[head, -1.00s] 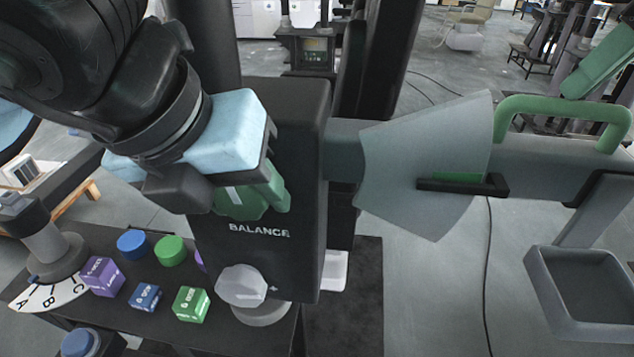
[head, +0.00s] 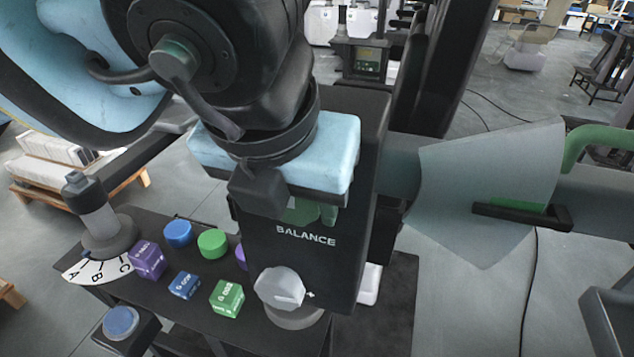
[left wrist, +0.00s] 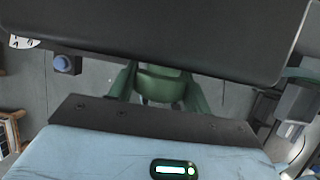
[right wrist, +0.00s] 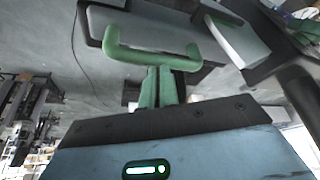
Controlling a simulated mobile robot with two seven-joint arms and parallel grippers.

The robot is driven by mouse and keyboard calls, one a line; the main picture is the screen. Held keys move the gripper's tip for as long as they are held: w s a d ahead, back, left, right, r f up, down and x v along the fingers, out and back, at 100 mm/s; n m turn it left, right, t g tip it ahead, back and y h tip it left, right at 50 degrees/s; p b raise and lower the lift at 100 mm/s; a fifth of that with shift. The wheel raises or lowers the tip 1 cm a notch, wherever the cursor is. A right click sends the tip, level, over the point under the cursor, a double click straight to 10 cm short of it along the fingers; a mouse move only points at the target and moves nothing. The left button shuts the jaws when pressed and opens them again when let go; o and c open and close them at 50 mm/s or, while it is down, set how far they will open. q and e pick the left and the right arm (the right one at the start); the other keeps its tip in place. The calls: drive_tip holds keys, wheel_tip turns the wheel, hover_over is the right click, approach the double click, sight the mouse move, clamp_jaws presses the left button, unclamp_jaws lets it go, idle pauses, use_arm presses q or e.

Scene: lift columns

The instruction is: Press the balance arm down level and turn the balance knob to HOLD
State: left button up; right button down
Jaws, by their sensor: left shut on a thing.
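The dark balance box (head: 335,200) carries the word BALANCE on its face. My left gripper (head: 308,212) is at the box above that word, shut on the green balance knob (left wrist: 163,85), which shows between its fingers in the left wrist view. The knob's mark is hidden.
Below the label is a grey knob (head: 280,288). The dark bench left of it holds a green block (head: 227,298), blue and purple blocks, round buttons and an A-B-C dial lever (head: 105,232). A grey tray (head: 607,320) hangs at lower right.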

use_arm(q)
drive_tip(key=o, duration=0.9)
use_arm(e)
drive_tip(key=shift+f, duration=0.15)
use_arm(q)
drive_tip(key=v, duration=1.2)
drive_tip(key=shift+w, duration=0.1)
drive_tip(key=shift+r, duration=0.1)
use_arm(e)
drive_tip(key=shift+r+p, duration=0.9)
drive_tip(key=shift+r, duration=0.7)
drive_tip(key=shift+r+p, duration=0.5)
drive_tip(key=shift+r, duration=0.75)
use_arm(q)
drive_tip(key=shift+t, duration=0.7)
drive_tip(key=shift+s+d+v, duration=0.1)
drive_tip(key=shift+s+v, duration=0.05)
drive_tip(key=shift+v, duration=1.6)
drive_tip(key=shift+s+d+v, duration=0.15)
drive_tip(key=shift+v, duration=1.6)
use_arm(e)
drive_tip(key=shift+r, duration=1.3)
